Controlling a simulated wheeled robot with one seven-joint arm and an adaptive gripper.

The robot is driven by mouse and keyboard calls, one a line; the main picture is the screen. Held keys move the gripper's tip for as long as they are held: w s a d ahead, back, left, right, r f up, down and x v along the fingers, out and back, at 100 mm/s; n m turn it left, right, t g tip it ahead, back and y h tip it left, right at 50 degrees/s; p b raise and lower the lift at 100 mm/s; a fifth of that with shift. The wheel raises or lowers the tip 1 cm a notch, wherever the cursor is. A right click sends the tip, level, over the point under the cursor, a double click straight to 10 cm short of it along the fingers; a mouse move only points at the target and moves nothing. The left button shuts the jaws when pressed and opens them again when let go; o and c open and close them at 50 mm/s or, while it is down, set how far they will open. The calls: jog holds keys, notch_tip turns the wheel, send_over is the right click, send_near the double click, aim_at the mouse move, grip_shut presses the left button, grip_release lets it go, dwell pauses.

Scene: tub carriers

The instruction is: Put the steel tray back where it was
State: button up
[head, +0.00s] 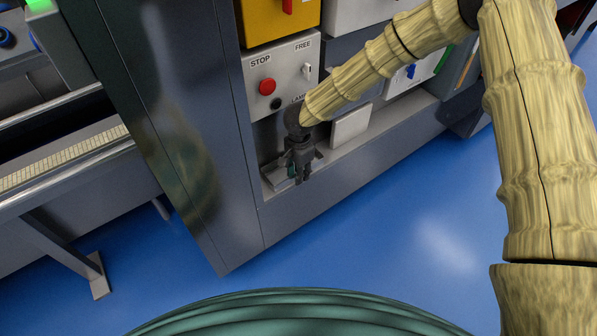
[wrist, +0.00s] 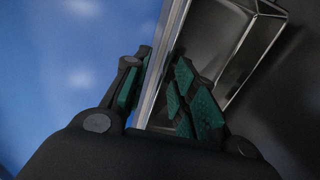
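The steel tray (wrist: 268,45) shows in the wrist view as a shiny rim with a grey inside, at upper right. A bright metal edge (wrist: 163,60) runs between my fingers; I cannot tell whether it is the tray's near wall or the ledge. My gripper (wrist: 163,72) has its two teal-padded fingers apart, one on each side of this edge, with a gap on the right side. In the head view my gripper (head: 303,176) points down at the low ledge of the machine, and hides most of the pale metal piece (head: 280,184) behind it, probably the tray.
Above the ledge is a grey panel (head: 287,72) with a red stop button and a switch. A pale box (head: 351,126) stands on the ledge to the right. A dark cabinet side (head: 170,110) rises at the left. The blue floor (head: 400,215) in front is clear.

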jog(key=shift+r, duration=0.1)
notch_tip(320, 180, up, 12)
jog(key=p, duration=0.2)
jog(key=s+d+f+n+t+h, duration=0.1)
jog(key=s+d+f+n, duration=0.2)
jog(key=s+d+f, duration=0.6)
jog(key=s+d+f+n+t+h, duration=0.1)
jog(key=s+d+f+n+h, duration=0.1)
jog(key=s+d+f, duration=0.6)
jog(key=s+d+f+n+g+y, duration=0.1)
jog(key=s+d+f+n, duration=0.1)
jog(key=s, duration=0.9)
jog(key=s+d+f+n+g+y, duration=0.1)
jog(key=s+d+f+n, duration=0.2)
jog(key=s, duration=0.8)
jog(key=shift+d+f+y, duration=0.3)
jog(key=shift+d+y, duration=0.05)
jog(key=shift+y, duration=0.05)
jog(key=shift+s+d, duration=0.1)
